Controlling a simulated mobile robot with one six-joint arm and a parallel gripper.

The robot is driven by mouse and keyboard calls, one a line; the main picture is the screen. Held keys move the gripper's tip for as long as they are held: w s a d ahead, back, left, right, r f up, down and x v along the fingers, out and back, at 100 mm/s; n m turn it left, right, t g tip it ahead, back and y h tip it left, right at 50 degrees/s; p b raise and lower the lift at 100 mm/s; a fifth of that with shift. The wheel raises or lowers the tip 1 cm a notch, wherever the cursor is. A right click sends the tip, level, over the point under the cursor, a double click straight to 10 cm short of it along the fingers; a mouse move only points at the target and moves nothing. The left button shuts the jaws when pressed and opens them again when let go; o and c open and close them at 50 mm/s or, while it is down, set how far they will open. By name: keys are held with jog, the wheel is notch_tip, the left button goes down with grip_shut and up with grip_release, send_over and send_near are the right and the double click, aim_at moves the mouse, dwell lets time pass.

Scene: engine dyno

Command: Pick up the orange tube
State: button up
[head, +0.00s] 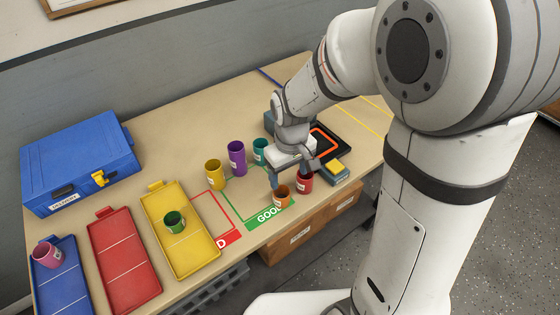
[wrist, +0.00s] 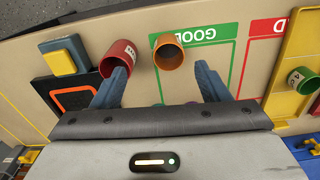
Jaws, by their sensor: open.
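The orange tube (head: 282,199) stands upright at the front edge of the table, by the green GOOD label. In the wrist view the orange tube (wrist: 168,55) shows its open mouth and lies between the lines of my two fingers, a little beyond their tips. My gripper (head: 292,179) is open and empty, pointing down just behind the orange tube; its blue-grey fingers also show in the wrist view (wrist: 160,70). A red tube (head: 305,183) stands close on the right. In the wrist view one finger overlaps the red tube (wrist: 120,56); I cannot tell whether they touch.
Purple (head: 237,158), teal (head: 260,150) and yellow (head: 213,174) tubes stand behind to the left. A black tray with an orange outline (head: 327,142) and a yellow-topped block (head: 335,171) are right. Yellow (head: 197,252) and red (head: 123,252) trays lie left.

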aim_at(281, 191)
jog(key=shift+w+a+f+n, duration=0.3)
jog(key=shift+a+f, duration=0.35)
jog(key=shift+f, duration=0.2)
jog(key=f, duration=0.7)
jog(key=shift+w+a+f, duration=0.15)
jog(key=shift+a+f, duration=0.05)
jog(key=shift+f, duration=0.15)
jog(key=c, duration=1.1)
